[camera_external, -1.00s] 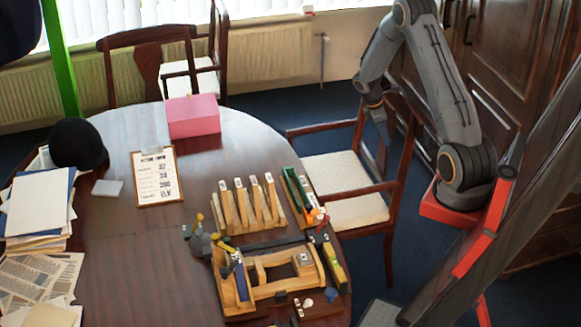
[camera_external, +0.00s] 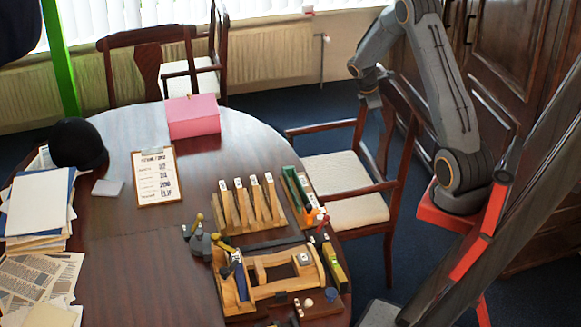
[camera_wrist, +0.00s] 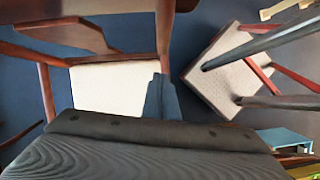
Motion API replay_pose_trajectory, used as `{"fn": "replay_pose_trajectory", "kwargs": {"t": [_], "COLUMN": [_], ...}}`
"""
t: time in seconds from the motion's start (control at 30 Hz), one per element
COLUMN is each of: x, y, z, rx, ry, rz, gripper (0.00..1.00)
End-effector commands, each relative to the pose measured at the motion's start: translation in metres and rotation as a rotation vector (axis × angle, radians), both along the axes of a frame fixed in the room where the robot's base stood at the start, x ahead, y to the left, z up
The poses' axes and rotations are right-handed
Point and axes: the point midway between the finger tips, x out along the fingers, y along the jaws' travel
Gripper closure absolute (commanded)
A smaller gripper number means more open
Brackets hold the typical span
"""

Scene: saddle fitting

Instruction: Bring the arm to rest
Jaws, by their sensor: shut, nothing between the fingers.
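My arm is folded at the upper right of the external view, over the blue carpet beyond the table's right edge. My gripper (camera_external: 374,102) hangs at its end, above and behind the armchair with the pale seat. It is shut and holds nothing, clear of the table. In the wrist view, my gripper's blue-grey fingers (camera_wrist: 161,98) show at the middle, above the dark wrist body. They stand out against a chair's pale seat.
The armchair (camera_external: 345,190) stands close below my gripper. The wooden table (camera_external: 120,250) carries a wooden fixture (camera_external: 235,285), a slotted rack (camera_external: 250,205), a pink box (camera_external: 193,116) and a clipboard (camera_external: 157,178). Dark wooden panelling (camera_external: 510,40) stands behind my arm.

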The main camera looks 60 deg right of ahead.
Motion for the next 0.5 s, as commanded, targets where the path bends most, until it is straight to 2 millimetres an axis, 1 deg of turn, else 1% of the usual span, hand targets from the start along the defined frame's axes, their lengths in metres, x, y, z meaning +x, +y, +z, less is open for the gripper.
{"fn": "replay_pose_trajectory", "kwargs": {"t": [0.1, 0.17, 0.27, 0.37, 0.4, 0.47, 0.5], "x": [0.001, 0.003, 0.014, 0.029, 0.034, 0.039, 0.040], "y": [0.001, 0.007, 0.034, 0.086, 0.112, 0.154, 0.181], "z": [0.000, 0.002, 0.010, 0.023, 0.029, 0.038, 0.044], "rx": [-0.001, -0.001, -0.005, -0.007, -0.006, 0.000, 0.006], "ry": [-0.002, -0.008, -0.041, -0.103, -0.131, -0.178, -0.209], "rz": [-0.001, -0.003, -0.023, -0.070, -0.096, -0.140, -0.173], "gripper": [1.00, 1.00, 1.00, 1.00, 1.00, 1.00, 1.00]}}
